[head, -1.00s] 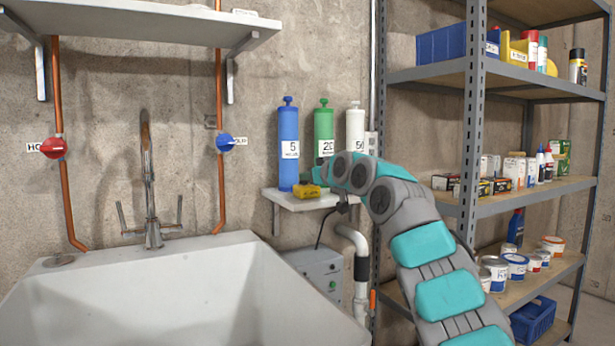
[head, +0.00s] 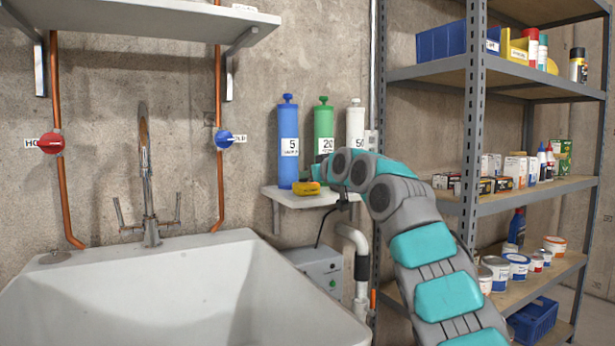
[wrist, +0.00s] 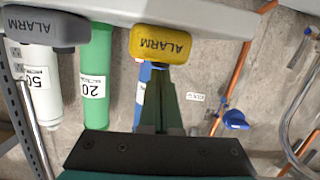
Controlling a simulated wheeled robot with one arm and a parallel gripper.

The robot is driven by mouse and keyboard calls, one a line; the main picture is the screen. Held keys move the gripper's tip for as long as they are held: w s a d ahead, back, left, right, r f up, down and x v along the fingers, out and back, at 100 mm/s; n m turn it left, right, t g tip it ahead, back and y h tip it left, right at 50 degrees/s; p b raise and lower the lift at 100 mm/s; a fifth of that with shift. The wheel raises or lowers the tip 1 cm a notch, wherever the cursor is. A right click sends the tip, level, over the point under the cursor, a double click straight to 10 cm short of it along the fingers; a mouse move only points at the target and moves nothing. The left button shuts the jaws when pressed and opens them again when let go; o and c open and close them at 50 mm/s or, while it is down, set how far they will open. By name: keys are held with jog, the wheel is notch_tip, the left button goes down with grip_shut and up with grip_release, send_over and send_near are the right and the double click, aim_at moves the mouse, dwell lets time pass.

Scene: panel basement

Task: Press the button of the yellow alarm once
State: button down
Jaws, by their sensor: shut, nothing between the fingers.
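The yellow alarm (head: 305,189) sits on the small wall shelf at the foot of the blue cylinder. In the wrist view the yellow alarm (wrist: 160,44) appears upside down, with its ALARM label facing the camera. In the head view my gripper (head: 316,173) is small and partly hidden by my wrist, just above and right of the alarm.
A grey alarm (wrist: 42,26) stands along the same wall shelf (head: 290,199). Blue (head: 288,145), green (head: 323,125) and white (head: 355,128) cylinders stand behind. A sink (head: 180,285) is at left, a loaded metal rack (head: 474,130) at right.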

aim_at(306, 184)
jog(key=r, duration=0.3)
jog(key=shift+s+a+r+p, duration=0.1)
jog(key=shift+s+r+p, duration=0.05)
jog(key=shift+s+p, duration=0.2)
jog(key=b+v, duration=0.5)
jog(key=v, duration=0.5)
jog(key=shift+b, duration=0.35)
jog(key=shift+w, duration=0.1)
